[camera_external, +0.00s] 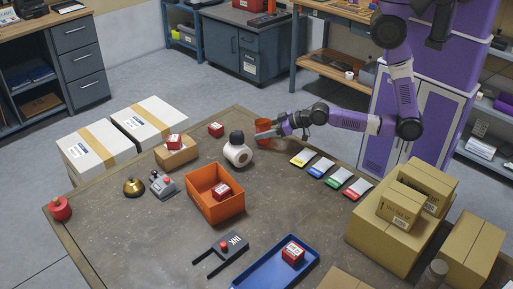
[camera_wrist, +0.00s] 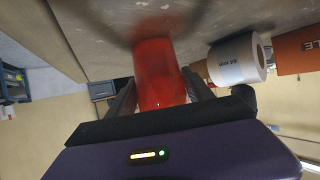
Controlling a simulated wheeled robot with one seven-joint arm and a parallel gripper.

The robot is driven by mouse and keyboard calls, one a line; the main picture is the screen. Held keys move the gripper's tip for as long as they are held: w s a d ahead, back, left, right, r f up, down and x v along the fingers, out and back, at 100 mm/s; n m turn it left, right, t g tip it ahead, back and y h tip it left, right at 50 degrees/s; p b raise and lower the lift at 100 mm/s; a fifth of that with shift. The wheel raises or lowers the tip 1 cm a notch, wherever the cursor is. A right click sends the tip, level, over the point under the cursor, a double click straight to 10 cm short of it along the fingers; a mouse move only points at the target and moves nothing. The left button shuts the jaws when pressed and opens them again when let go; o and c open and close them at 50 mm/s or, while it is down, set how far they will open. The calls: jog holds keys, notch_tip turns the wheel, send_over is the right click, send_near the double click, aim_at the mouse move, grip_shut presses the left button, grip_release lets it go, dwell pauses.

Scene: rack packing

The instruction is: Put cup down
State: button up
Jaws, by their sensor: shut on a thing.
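A red-orange cup (camera_external: 263,127) is between the fingers of my gripper (camera_external: 276,130), near the far edge of the table (camera_external: 120,240). In the wrist view the cup (camera_wrist: 158,72) fills the space between the two dark fingers of my gripper (camera_wrist: 160,92), which are shut on it. The cup's end lies close to the grey table top (camera_wrist: 100,25); I cannot tell whether it touches.
A white roll (camera_external: 237,155) stands just left of the cup, with an orange bin (camera_external: 213,208) in front. Several colored-edged packets (camera_external: 322,167) lie to the right. Boxes (camera_external: 395,232) fill the right corner. The table centre is partly clear.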

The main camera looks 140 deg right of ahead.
jog(key=shift+f, duration=0.15)
jog(key=o, duration=1.3)
jog(key=shift+o, duration=0.2)
